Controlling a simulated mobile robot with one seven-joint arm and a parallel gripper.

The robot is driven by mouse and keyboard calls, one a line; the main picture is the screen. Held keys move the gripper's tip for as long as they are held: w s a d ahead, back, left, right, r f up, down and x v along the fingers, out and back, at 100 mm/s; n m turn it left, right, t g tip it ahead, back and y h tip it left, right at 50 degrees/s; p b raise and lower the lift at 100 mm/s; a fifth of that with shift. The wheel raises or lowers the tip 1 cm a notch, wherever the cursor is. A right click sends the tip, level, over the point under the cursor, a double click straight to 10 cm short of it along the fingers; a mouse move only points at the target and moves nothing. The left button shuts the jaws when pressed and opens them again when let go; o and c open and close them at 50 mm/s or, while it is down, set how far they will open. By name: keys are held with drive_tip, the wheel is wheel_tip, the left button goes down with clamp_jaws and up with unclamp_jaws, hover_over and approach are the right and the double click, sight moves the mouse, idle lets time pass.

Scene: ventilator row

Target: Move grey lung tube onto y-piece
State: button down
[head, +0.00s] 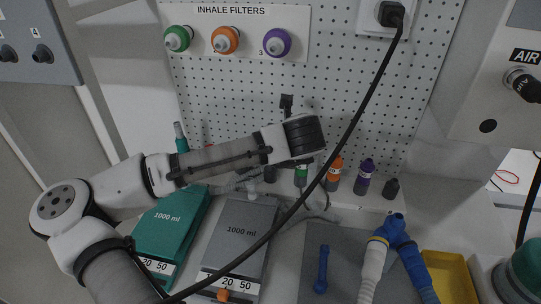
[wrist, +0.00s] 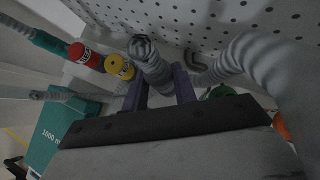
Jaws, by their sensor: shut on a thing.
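My gripper (wrist: 160,80) has purple fingers and is shut on a ribbed grey tube (wrist: 152,66) in the wrist view, close to the pegboard. In the head view my wrist hides the gripper; part of a grey tube (head: 318,214) shows below it, behind the grey 1000 ml lung (head: 241,232). A wide ribbed tube (wrist: 262,58) fills the right of the wrist view; I cannot tell whether it joins the held one. The blue y-piece (head: 395,226) lies at lower right in the head view, with a pale and a blue hose running from it.
A black cable (head: 345,145) crosses diagonally in front of the bench. A teal lung (head: 170,228) lies left of the grey one. Orange (head: 334,175) and purple (head: 364,177) capped pieces line the pegboard's foot. A blue piece (head: 321,268) and yellow tray (head: 450,277) are in front.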

drive_tip(key=shift+r+p, duration=1.1)
drive_tip(key=shift+r, duration=0.35)
